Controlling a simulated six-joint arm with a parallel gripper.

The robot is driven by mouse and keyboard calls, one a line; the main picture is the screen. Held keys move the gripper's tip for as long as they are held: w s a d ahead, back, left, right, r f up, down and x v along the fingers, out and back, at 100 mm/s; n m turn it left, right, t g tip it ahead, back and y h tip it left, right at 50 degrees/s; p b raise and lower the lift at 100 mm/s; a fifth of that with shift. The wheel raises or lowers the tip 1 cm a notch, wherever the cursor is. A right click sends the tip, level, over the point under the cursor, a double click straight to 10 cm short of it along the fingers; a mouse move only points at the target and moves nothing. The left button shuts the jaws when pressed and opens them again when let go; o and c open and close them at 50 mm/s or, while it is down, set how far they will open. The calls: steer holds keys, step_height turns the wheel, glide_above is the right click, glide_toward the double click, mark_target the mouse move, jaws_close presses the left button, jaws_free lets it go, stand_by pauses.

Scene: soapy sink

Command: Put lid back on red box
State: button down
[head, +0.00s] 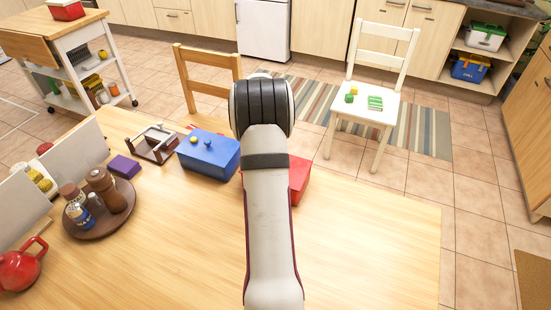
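A red box (298,179) stands on the wooden table, just right of my arm. Its left part is hidden behind the arm, and I cannot tell from here whether its top is open. A flat red piece (210,124) shows behind the blue box near the table's far edge; it is partly hidden and I cannot tell if it is a lid. My gripper is not in view; my own arm reaches forward over the table and hides that area.
A blue box (212,160) with a small yellow item on top stands left of my arm. A brown rack (154,145), a purple block (124,167) and a round tray (77,228) with shakers are further left. The table (370,245) is clear on the right. Chairs stand beyond.

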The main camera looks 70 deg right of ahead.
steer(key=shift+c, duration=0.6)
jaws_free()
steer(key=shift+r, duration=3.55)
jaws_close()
